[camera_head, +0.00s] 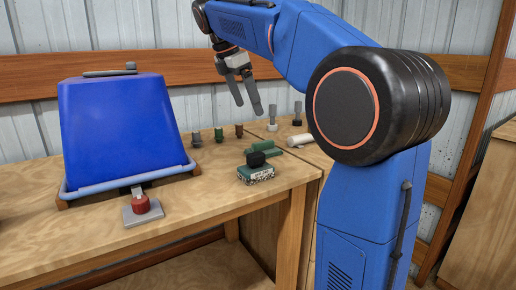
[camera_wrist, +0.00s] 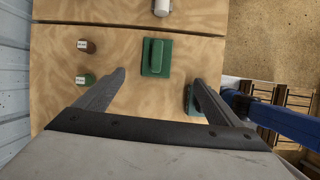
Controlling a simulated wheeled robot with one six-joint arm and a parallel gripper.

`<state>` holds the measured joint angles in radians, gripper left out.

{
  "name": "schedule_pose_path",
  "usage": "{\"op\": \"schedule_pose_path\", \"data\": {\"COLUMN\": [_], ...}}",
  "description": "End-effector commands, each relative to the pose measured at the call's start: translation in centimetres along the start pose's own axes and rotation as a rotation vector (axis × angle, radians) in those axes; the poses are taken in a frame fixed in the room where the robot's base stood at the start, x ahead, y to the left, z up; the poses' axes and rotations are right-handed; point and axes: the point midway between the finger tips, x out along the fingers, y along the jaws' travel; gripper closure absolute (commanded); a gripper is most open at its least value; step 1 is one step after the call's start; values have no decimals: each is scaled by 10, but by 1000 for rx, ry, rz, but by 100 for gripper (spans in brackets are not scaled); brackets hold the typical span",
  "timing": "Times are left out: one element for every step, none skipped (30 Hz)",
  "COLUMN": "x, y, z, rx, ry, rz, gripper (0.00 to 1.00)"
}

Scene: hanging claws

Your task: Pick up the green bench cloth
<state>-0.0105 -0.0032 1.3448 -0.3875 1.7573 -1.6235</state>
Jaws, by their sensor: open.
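A flat green piece (camera_wrist: 148,69) with a raised green bar along it lies on the bench; in the head view it shows as a low green shape (camera_head: 277,151). A second green item (camera_head: 258,175), speckled with a dark top, lies nearer the bench's front edge; my right finger partly hides it in the wrist view (camera_wrist: 189,101). I cannot tell for sure which is the cloth. My gripper (camera_head: 248,108) is open and empty above the bench. In the wrist view the flat piece lies just beyond and between my fingertips (camera_wrist: 159,77).
A blue tapered bin (camera_head: 115,125) stands at left, with a red knob on a grey plate (camera_head: 141,205) before it. Small brown (camera_wrist: 86,46) and green (camera_wrist: 85,79) jars stand toward the wall.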

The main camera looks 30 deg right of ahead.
Motion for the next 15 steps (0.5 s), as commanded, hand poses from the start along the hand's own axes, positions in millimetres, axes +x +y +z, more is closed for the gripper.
{"op": "schedule_pose_path", "data": {"x": [-2,-4,-4,-4,-4,-2,1,4,10,15,20,27,33,38,45], "y": [5,7,9,10,10,10,10,10,10,9,9,9,9,9,9], "z": [2,3,4,4,5,5,5,6,6,6,6,6,6,6,6], "rx": [-21,-32,-43,-50,-53,-56,-57,-57,-57,-57,-56,-56,-56,-57,-56], "ry": [-5,-7,-10,-11,-12,-13,-13,-13,-13,-13,-12,-12,-12,-12,-12], "rz": [-7,-10,-13,-15,-16,-18,-19,-20,-20,-20,-20,-20,-20,-21,-20], "gripper": [12,12,12,12,12,12,12,12,12,12,12,12,12,12,12]}}
